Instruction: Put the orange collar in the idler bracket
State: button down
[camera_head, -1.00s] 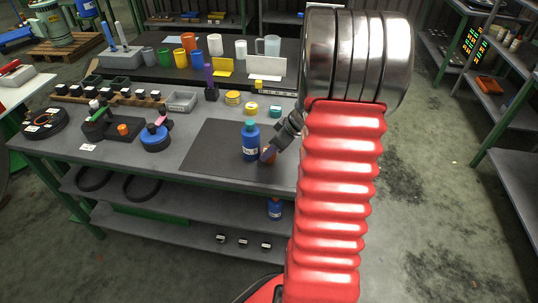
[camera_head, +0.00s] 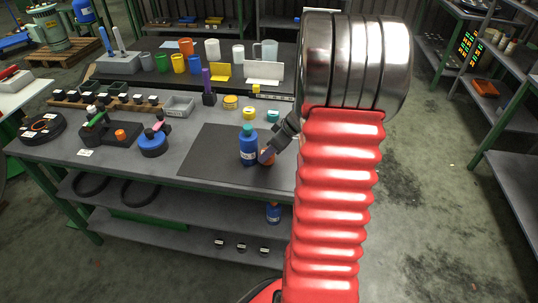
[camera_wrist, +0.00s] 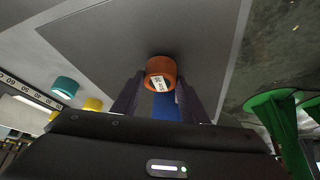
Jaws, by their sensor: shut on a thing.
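My gripper (camera_wrist: 160,88) is shut on the orange collar (camera_wrist: 160,70), a short cylinder with a white label, which shows between the fingertips in the wrist view. In the head view the collar (camera_head: 267,158) is partly hidden by my gripper, low beside a blue bottle (camera_head: 249,150). Whether it touches the mat or the bottle I cannot tell. A black fixture (camera_head: 108,133) with a green-handled part and a small orange piece stands at the left of the bench; I cannot tell whether it is the idler bracket.
The dark mat (camera_head: 207,160) is bare left of the bottle. Mugs and card holders line the back table.

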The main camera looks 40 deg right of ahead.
notch_tip(320, 180, up, 17)
dwell(0.4)
jog(key=shift+s, duration=0.1)
dwell(0.8)
